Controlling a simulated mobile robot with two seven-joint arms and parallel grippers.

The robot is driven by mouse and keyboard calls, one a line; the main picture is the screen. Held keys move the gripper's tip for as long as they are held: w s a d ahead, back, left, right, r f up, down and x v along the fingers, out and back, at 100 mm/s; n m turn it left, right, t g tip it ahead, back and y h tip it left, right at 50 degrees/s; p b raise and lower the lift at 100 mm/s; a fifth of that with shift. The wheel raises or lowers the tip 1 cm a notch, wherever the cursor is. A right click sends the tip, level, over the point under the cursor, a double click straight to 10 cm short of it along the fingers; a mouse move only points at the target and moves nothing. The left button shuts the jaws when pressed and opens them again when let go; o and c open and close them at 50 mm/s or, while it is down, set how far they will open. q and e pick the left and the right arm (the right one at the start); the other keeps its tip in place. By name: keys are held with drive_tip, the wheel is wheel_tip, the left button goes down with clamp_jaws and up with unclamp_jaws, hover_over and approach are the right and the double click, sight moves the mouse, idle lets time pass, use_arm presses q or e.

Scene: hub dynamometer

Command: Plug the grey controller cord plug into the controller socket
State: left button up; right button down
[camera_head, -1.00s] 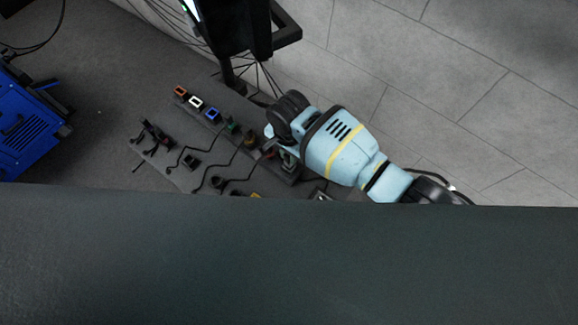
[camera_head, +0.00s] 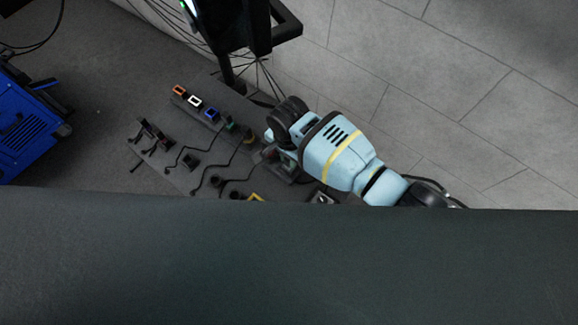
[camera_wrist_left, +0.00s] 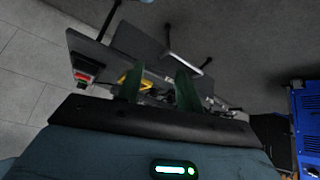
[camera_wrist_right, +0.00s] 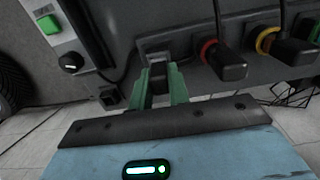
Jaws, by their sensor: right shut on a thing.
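In the right wrist view the right gripper (camera_wrist_right: 160,90) is shut on a dark grey plug (camera_wrist_right: 158,74), which sits between its two green fingers. The plug is directly in front of the left end of a grey socket panel (camera_wrist_right: 190,38). The socket behind it is mostly hidden, and I cannot tell whether the plug is seated. In the head view the right gripper (camera_head: 272,137) is over the right part of the board, its fingers largely covered by my wrist. The left gripper (camera_wrist_left: 158,92) shows only in the left wrist view, with its fingers apart and nothing visibly held.
Black plugs stand at a red-ringed socket (camera_wrist_right: 208,50) and a yellow-ringed socket (camera_wrist_right: 266,40) right of the held plug. A control box with a green button (camera_wrist_right: 48,25) and black knob (camera_wrist_right: 70,62) is at left. A blue machine (camera_head: 28,125) stands far left.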

drive_tip(key=c, duration=1.3)
unclamp_jaws()
drive_tip(key=shift+o, duration=0.2)
wheel_tip(320, 180, up, 7)
drive_tip(key=shift+f+p, duration=0.15)
drive_tip(key=shift+p, duration=0.85)
drive_tip(key=shift+r, duration=0.6)
drive_tip(key=shift+f, duration=0.1)
